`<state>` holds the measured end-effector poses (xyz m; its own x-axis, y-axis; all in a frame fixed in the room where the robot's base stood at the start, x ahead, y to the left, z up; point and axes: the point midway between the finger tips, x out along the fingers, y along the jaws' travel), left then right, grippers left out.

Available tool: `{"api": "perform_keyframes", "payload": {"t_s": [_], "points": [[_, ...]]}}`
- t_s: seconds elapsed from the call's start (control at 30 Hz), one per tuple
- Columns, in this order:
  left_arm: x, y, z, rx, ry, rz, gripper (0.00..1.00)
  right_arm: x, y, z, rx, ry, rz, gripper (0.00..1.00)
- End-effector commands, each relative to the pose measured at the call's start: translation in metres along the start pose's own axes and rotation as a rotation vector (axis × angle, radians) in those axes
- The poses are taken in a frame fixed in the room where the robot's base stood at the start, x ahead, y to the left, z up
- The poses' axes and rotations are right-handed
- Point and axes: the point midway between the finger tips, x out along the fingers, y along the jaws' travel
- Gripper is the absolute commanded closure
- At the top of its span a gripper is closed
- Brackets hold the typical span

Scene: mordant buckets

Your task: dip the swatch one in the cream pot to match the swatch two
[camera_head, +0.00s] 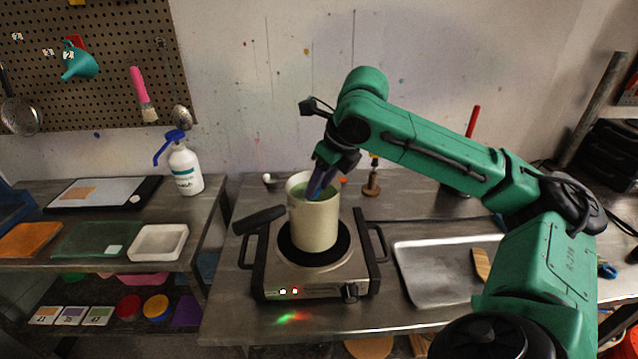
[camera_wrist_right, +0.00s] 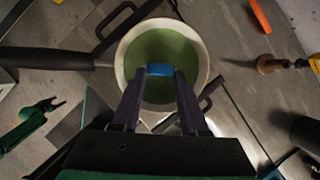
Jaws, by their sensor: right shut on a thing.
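The cream pot (camera_head: 313,222) stands upright on a hot plate and holds green liquid (camera_wrist_right: 165,48). My right gripper (camera_head: 318,187) reaches down into the mouth of the pot. In the right wrist view my right gripper (camera_wrist_right: 160,72) is shut on a small blue piece (camera_wrist_right: 160,69) over the green liquid. I cannot tell whether this piece is part of swatch one or a holder for it; any cloth below it is hidden. An orange patch (camera_head: 79,193) lies on a white board at the left; I cannot tell if it is swatch two.
The hot plate (camera_head: 270,284) has lit lamps. The pot's dark handle (camera_head: 258,220) points left. A metal tray (camera_head: 428,283) lies to the right.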

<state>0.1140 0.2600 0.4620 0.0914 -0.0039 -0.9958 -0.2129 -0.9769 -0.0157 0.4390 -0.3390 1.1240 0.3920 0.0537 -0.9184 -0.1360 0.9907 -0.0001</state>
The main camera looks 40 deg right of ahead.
Motion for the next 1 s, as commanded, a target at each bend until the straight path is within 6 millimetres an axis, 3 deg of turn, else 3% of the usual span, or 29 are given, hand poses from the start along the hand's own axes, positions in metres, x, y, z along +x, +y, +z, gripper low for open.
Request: {"api": "perform_keyframes", "payload": {"t_s": [0.23,0.63,1.0], "points": [[-0.001,0.000,0.000,0.000,0.000,0.000,0.25,-0.001,-0.010,0.000,0.000,-0.001,0.000,1.00],[-0.007,0.000,-0.001,0.000,0.000,0.000,0.25,-0.001,0.007,0.000,-0.001,-0.001,0.000,1.00],[-0.007,0.000,-0.001,0.000,0.000,0.000,0.25,0.000,-0.010,0.000,0.001,0.000,0.000,1.00]]}}
